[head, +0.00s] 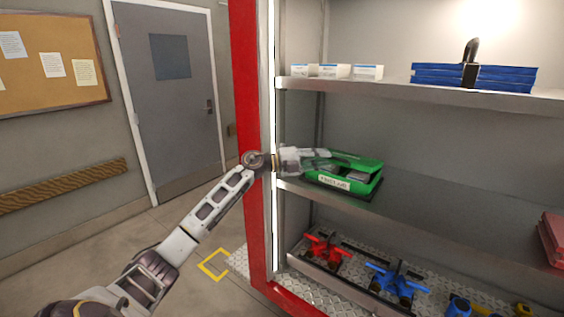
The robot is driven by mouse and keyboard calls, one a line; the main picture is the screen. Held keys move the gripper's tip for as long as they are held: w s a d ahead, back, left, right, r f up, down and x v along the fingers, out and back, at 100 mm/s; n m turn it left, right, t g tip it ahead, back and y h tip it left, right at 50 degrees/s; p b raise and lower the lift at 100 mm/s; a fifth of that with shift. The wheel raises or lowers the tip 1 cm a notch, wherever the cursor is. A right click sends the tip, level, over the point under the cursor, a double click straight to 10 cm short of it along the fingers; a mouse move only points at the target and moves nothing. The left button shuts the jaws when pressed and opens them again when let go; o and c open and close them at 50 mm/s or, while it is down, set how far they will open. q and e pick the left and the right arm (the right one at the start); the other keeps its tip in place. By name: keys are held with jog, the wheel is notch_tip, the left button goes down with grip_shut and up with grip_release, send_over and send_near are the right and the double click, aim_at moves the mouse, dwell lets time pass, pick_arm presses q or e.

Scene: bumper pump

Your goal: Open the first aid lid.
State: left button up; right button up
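The green first aid case (366,187) lies on the middle shelf, with a pale label on its front. Its green lid (362,162) looks partly raised, and a dark gap with grey contents shows beneath it on the right. My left gripper (322,157) reaches in from the left, at the left end of the case and close to the lid. The fingers look pale and blurred against the case, so their opening and any contact with the lid are unclear. My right gripper is out of view.
A red-edged cabinet post (245,90) stands beside my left forearm. The upper shelf (390,88) above the case holds white boxes (333,71) and a blue stack (440,76). Red fittings (326,250) and blue fittings (397,281) sit below.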

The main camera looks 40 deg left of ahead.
pick_arm(q)
jog(key=b+v, duration=0.3)
jog(key=v, duration=0.4)
jog(key=shift+s+a+r, duration=0.15)
jog(key=shift+s+a, duration=0.05)
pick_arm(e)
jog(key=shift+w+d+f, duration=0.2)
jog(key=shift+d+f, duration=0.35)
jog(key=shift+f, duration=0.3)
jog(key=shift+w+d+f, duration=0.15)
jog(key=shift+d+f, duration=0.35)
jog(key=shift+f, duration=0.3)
pick_arm(q)
jog(key=b+v, duration=0.3)
jog(key=v, duration=0.2)
jog(key=shift+s+a+r, duration=0.15)
jog(key=shift+s+a, duration=0.1)
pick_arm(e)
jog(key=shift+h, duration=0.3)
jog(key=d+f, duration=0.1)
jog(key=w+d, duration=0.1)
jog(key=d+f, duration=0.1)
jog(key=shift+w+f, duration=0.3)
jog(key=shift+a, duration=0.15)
pick_arm(q)
jog(key=shift+d, duration=0.1)
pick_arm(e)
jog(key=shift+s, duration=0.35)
